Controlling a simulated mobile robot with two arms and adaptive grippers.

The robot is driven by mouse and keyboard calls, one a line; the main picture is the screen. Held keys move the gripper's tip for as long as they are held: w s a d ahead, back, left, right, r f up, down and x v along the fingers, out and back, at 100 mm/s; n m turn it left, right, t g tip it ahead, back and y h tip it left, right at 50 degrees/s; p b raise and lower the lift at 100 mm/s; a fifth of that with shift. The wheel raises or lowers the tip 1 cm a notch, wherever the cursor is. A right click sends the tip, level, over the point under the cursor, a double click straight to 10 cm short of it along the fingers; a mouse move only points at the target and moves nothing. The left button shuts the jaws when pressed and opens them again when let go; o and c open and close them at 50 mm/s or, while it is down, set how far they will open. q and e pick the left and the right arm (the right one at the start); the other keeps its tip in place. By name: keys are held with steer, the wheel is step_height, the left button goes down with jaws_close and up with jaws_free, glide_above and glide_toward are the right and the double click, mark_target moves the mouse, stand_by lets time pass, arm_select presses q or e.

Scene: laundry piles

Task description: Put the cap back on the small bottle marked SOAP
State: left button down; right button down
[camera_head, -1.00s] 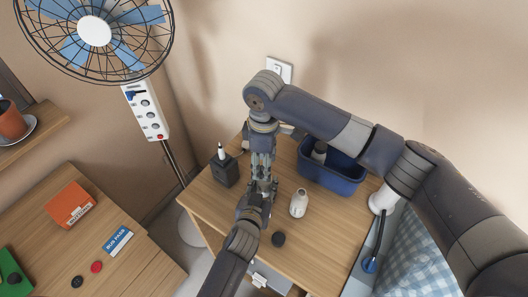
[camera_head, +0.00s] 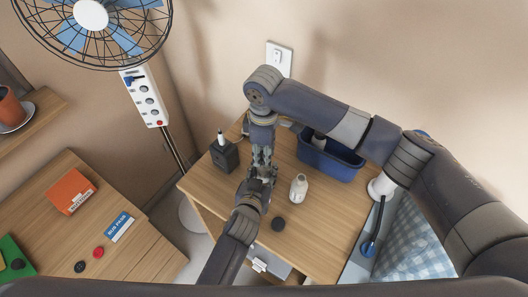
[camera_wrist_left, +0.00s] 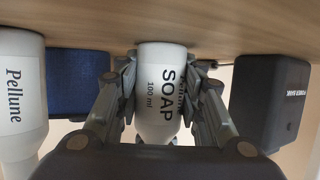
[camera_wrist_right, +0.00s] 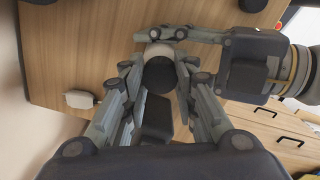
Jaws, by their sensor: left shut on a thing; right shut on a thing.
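The white SOAP bottle (camera_wrist_left: 158,95) stands on the wooden table, with my left gripper (camera_wrist_left: 160,90) shut around its sides. In the head view my left gripper (camera_head: 257,182) mostly hides it. My right gripper (camera_head: 263,168) points down from above, directly over the left one. In the right wrist view, my right gripper (camera_wrist_right: 157,78) is shut on a round black cap (camera_wrist_right: 158,74). The white bottle (camera_wrist_right: 157,48) shows just behind the cap. I cannot tell whether the cap touches the neck or sits on it.
A second white bottle (camera_head: 298,188), marked Pellune (camera_wrist_left: 14,95), stands to the right. A black disc (camera_head: 278,224) lies in front of it. A blue bin (camera_head: 332,164) is behind. A dark box marked POWER BANK (camera_wrist_left: 272,100) stands left in the head view (camera_head: 224,155). The front right tabletop is clear.

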steer(key=c, duration=1.2)
jaws_free()
steer(key=shift+r, duration=0.1)
step_height(320, 180, up, 12)
arm_select(q)
steer(key=c, duration=1)
jaws_free()
steer(key=shift+s, duration=0.1)
steer(key=v, duration=1.1)
steer(key=shift+s+a+r, duration=0.1)
steer(key=shift+s+a, duration=0.05)
steer(key=shift+s, duration=0.25)
